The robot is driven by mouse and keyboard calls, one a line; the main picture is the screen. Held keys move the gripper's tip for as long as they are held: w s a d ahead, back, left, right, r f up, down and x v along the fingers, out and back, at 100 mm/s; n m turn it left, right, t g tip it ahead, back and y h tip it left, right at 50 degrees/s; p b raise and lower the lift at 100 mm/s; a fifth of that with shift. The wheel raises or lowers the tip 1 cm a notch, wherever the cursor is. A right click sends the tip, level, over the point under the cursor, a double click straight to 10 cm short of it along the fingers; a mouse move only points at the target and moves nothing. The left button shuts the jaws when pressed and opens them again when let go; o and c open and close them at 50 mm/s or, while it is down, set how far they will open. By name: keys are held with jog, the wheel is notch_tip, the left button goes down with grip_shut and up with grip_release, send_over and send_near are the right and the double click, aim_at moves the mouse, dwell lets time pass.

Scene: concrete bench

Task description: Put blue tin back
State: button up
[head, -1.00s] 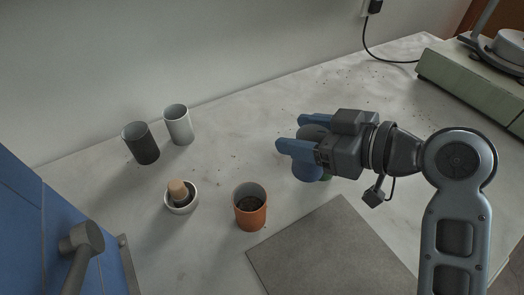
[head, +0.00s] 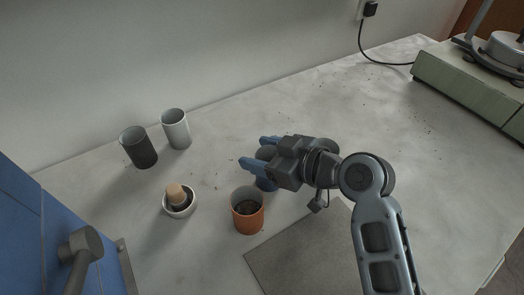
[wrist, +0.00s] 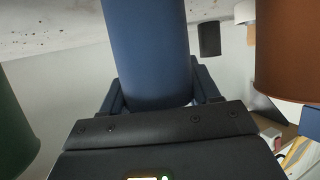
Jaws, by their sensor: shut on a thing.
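The blue tin (wrist: 148,50) fills the middle of the wrist view, between the two fingers. In the head view only part of the blue tin (head: 266,184) shows below the fingers. My gripper (head: 256,152) is shut around it, behind and to the right of the orange tin (head: 248,216). Whether the blue tin's base touches the bench is hidden. The orange tin also shows at the right of the wrist view (wrist: 291,50).
A dark cup (head: 139,148) and a white cup (head: 175,129) stand at the back left. A small white bowl (head: 180,204) holds a wooden-topped thing. A grey mat (head: 310,252) lies in front. A green tin (wrist: 14,135) is at the wrist view's left. The bench's back middle is clear.

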jog(key=shift+f, duration=0.1)
jog(key=o, duration=1.2)
jog(key=shift+r, duration=0.25)
jog(key=v, duration=1.2)
jog(key=shift+f+b, duration=0.2)
jog(key=shift+b, duration=0.2)
